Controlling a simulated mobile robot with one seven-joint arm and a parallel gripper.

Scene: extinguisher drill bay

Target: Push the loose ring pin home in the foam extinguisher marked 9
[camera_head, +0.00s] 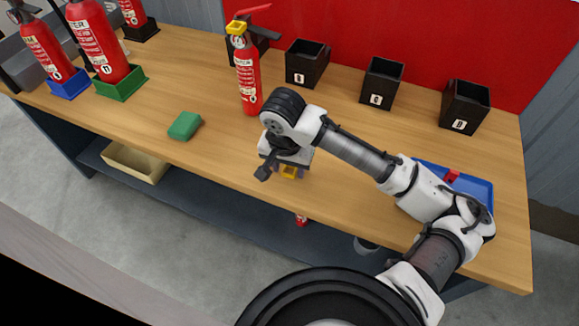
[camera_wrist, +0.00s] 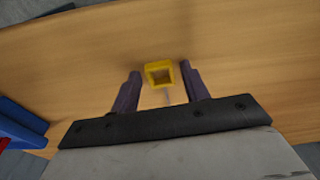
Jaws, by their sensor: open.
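My gripper (camera_head: 288,172) is low over the front of the wooden bench, its jaws open. A yellow square ring (camera_wrist: 160,73) with a thin pale shaft lies between the fingertips in the wrist view (camera_wrist: 161,88); no grip on it shows. The same yellow piece (camera_head: 290,172) shows under my gripper in the head view. A slim red extinguisher (camera_head: 248,82) stands upright behind and left of my gripper. It has a yellow piece (camera_head: 236,27) at its top and a red lever. Its number is too small to read, so I cannot confirm a 9.
Larger red extinguishers (camera_head: 95,42) stand at the left, some in coloured trays. Several black labelled bins (camera_head: 307,66) line the back. A green block (camera_head: 185,125) lies left of centre. A blue tray (camera_head: 478,187) with a red item is at the right. Bench between block and gripper is clear.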

